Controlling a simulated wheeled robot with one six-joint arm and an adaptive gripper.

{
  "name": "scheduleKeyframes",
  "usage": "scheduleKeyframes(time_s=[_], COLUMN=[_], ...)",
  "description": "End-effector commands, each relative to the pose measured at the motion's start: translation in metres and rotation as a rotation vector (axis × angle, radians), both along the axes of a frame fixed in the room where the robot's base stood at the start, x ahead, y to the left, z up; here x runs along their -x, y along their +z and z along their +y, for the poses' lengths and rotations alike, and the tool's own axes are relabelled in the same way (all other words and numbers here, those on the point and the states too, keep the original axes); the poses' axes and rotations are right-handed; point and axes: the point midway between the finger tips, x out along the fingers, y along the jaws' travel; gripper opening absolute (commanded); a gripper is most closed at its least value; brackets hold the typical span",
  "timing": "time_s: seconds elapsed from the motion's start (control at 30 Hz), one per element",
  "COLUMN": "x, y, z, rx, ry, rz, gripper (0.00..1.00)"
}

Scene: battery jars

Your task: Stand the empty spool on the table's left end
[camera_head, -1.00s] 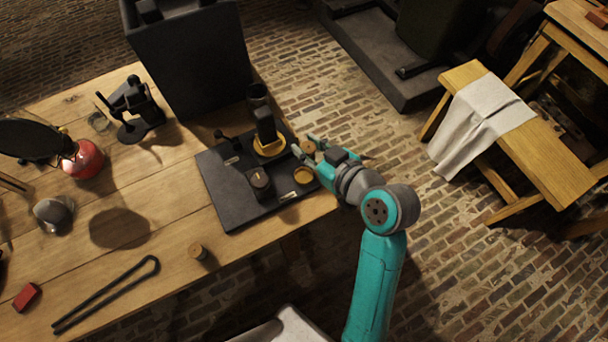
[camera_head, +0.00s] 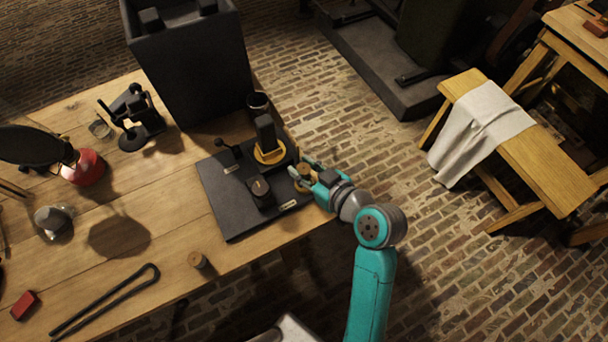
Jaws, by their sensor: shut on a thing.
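My gripper (camera_head: 309,170) is over the right edge of the dark board. It is shut on a small brown wooden round piece, which looks like the spool (camera_head: 304,170). A brass ring on the board is mostly hidden under the gripper and this piece. I cannot tell if the piece touches it. A second small wooden cylinder (camera_head: 198,260) stands near the front edge of the wooden table (camera_head: 165,215). I cannot tell from here whether either piece is wound or empty.
The dark board (camera_head: 225,205) carries a black post on a yellow base (camera_head: 268,140) and a short black cylinder (camera_head: 261,188). A tall dark bin (camera_head: 190,75) stands behind. Black tongs (camera_head: 105,300), a red block (camera_head: 25,304) and a red flask (camera_head: 84,168) occupy the left part.

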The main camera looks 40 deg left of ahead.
Motion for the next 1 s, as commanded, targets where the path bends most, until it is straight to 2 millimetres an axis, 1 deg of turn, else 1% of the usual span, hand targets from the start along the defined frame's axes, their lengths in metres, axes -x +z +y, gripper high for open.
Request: scheduleKeyframes(time_s=[0.2, 0.27, 0.67, 0.7, 0.8, 1.0], x=[0.001, 0.000, 0.000, 0.000, 0.000, 0.000], y=[-0.032, -0.038, -0.042, -0.043, -0.042, -0.042], z=[0.000, 0.000, 0.000, 0.000, 0.000, 0.000], rx=[0.002, 0.001, 0.001, 0.000, 0.000, 0.000], ry=[-0.001, 0.000, 0.001, 0.000, 0.000, 0.000], rz=[0.005, 0.003, 0.001, 0.001, 0.000, 0.001], gripper=[0.09, 0.09, 0.09, 0.35, 0.57, 0.57])
